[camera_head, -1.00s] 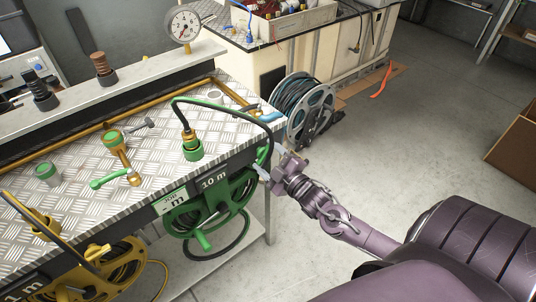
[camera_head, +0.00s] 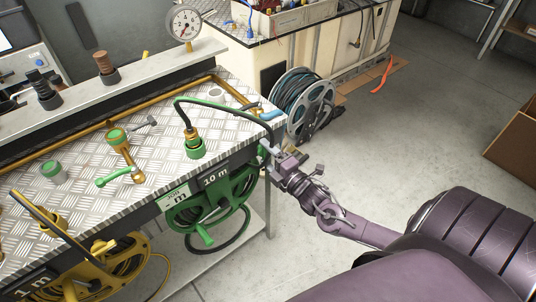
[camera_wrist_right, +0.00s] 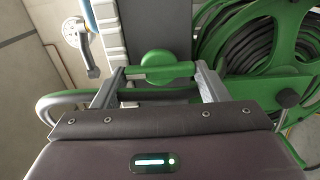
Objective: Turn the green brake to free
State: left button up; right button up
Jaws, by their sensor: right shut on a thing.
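The green brake (camera_wrist_right: 158,67) shows in the right wrist view as a round green hub with a green bar across it, on the bench's end. My right gripper (camera_wrist_right: 159,76) has its two grey fingers at either end of the bar and is shut on it. In the head view my right gripper (camera_head: 268,152) is at the right front corner of the bench, and I cannot make out the brake there. The green hose reel (camera_head: 212,205) hangs under the bench, left of the gripper; it also shows in the wrist view (camera_wrist_right: 285,60). My left gripper is not in view.
The metal-topped bench (camera_head: 80,203) carries a green hose fitting (camera_head: 195,145), a green-handled valve (camera_head: 118,177) and a pressure gauge (camera_head: 184,22). A yellow reel (camera_head: 105,268) hangs at left. A grey reel (camera_head: 305,105) stands behind.

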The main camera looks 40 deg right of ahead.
dwell(0.5)
jog(key=o, duration=1)
jog(key=s, duration=0.7)
jog(key=shift+s+d, duration=0.3)
jog(key=shift+s, duration=0.1)
